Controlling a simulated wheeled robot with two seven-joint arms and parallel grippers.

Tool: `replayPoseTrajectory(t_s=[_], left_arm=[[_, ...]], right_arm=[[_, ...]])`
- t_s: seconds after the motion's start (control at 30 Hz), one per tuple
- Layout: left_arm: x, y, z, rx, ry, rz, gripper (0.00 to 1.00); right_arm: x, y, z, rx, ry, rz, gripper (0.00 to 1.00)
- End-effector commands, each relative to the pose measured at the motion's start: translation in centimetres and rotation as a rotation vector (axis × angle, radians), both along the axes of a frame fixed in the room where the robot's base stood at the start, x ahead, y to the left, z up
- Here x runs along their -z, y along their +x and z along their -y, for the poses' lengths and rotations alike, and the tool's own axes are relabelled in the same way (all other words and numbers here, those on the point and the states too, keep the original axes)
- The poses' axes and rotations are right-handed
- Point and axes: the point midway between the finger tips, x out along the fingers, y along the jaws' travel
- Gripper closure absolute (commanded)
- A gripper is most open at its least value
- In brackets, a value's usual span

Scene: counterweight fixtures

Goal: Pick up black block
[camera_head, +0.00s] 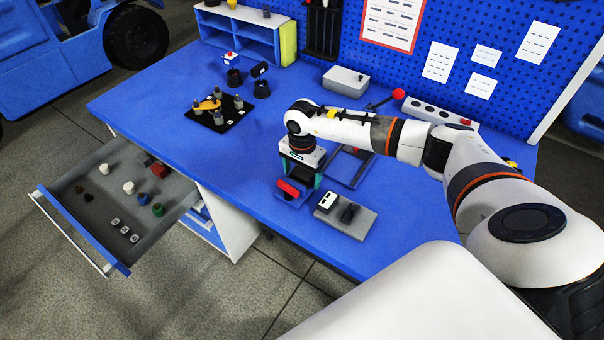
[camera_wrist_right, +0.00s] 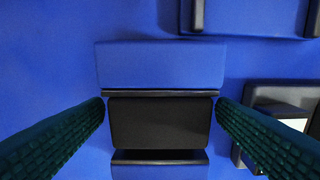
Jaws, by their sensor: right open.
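In the right wrist view, a black block (camera_wrist_right: 160,123) sits against a blue fixture (camera_wrist_right: 160,65), with dark bars along its upper and lower edges. My right gripper (camera_wrist_right: 160,106) is open, with one dark green ribbed finger on each side of the block; the fingertips look very close to its sides, and I cannot tell whether they touch. In the head view my right gripper (camera_head: 301,179) points down at the table's front part, over a small blue fixture with a red piece (camera_head: 288,188). The black block is not clear there, hidden by the gripper. My left gripper is not in view.
A grey plate (camera_head: 358,222) with a black part stands close on the right. A dark frame (camera_head: 350,166) lies behind the gripper. An open drawer (camera_head: 88,232) with several small pieces juts out at the left. The blue tabletop (camera_head: 235,160) left of the gripper is clear.

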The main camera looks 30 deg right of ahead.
Motion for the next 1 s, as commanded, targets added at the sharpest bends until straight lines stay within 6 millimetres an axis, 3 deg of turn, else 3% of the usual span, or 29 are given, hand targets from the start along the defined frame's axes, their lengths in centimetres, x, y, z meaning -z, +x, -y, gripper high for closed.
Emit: replayPoseTrajectory(t_s=[0.23, 0.57, 0.83, 1.0], left_arm=[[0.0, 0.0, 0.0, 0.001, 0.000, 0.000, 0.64], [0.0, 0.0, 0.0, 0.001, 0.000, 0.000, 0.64], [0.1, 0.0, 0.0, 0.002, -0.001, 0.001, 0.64], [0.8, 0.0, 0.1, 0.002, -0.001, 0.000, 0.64]], right_arm=[[0.3, 0.0, -0.1, -0.001, 0.001, 0.001, 0.20], [0.3, 0.0, 0.0, 0.000, 0.002, 0.001, 0.70], [-0.2, 0.1, 0.0, 0.000, 0.000, 0.003, 0.70], [-2.7, 0.2, 0.0, 0.000, 0.000, 0.008, 0.70]])
